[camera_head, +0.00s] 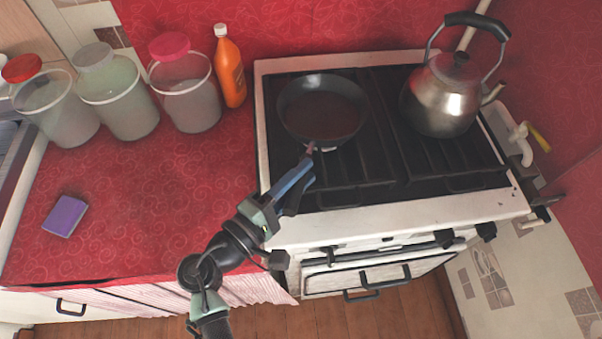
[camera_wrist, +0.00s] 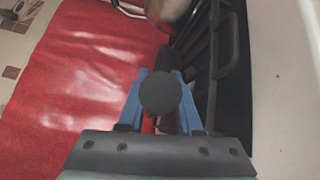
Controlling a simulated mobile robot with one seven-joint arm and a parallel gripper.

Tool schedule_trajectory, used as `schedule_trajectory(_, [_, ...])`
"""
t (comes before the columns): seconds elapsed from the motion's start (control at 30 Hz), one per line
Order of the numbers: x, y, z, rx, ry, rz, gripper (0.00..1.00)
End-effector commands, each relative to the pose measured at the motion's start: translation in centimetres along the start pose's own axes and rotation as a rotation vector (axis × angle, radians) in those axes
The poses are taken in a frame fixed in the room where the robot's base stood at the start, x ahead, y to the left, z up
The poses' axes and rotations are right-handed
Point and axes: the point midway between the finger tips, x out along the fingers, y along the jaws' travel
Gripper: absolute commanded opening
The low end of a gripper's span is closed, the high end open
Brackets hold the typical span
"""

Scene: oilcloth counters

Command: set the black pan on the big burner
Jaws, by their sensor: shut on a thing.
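The black pan (camera_head: 322,108) is over the back left part of the stove, its open side up. Its handle points toward the front left, into my gripper (camera_head: 306,166). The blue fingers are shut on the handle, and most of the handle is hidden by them. In the wrist view a dark round end (camera_wrist: 158,92), seemingly of the handle, sits between the fingers. I cannot tell whether the pan touches the grate or hangs just above it. The burner beneath it is hidden by the pan.
A steel kettle (camera_head: 443,92) stands on the right side of the stove (camera_head: 390,215). An orange bottle (camera_head: 230,72) and several lidded containers (camera_head: 187,95) stand on the red counter to the left. A purple sponge (camera_head: 65,216) lies near the counter's front. The front left grate is largely clear.

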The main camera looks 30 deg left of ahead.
Motion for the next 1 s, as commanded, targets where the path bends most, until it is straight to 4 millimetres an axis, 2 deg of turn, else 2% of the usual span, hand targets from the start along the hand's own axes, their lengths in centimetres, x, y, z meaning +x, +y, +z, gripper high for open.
schedule_trajectory(0.07, [0.1,0.3,0.0,0.007,-0.002,0.010,0.00])
schedule_trajectory(0.1, [0.1,0.3,0.0,0.008,-0.002,0.010,0.35])
schedule_trajectory(0.3, [0.0,0.2,0.0,0.005,-0.001,0.006,0.69])
schedule_trajectory(0.47, [0.0,0.0,0.0,0.003,-0.001,0.004,0.69])
schedule_trajectory(0.5, [0.0,-0.5,-0.1,-0.005,0.002,-0.006,0.69])
schedule_trajectory(0.77, [-0.2,-0.3,-0.1,-0.002,0.001,-0.002,0.69])
schedule_trajectory(0.87, [-1.1,-0.3,-0.1,-0.002,0.002,0.000,0.69])
schedule_trajectory(1.0, [-3.7,-0.3,-0.1,0.000,0.004,0.000,0.69])
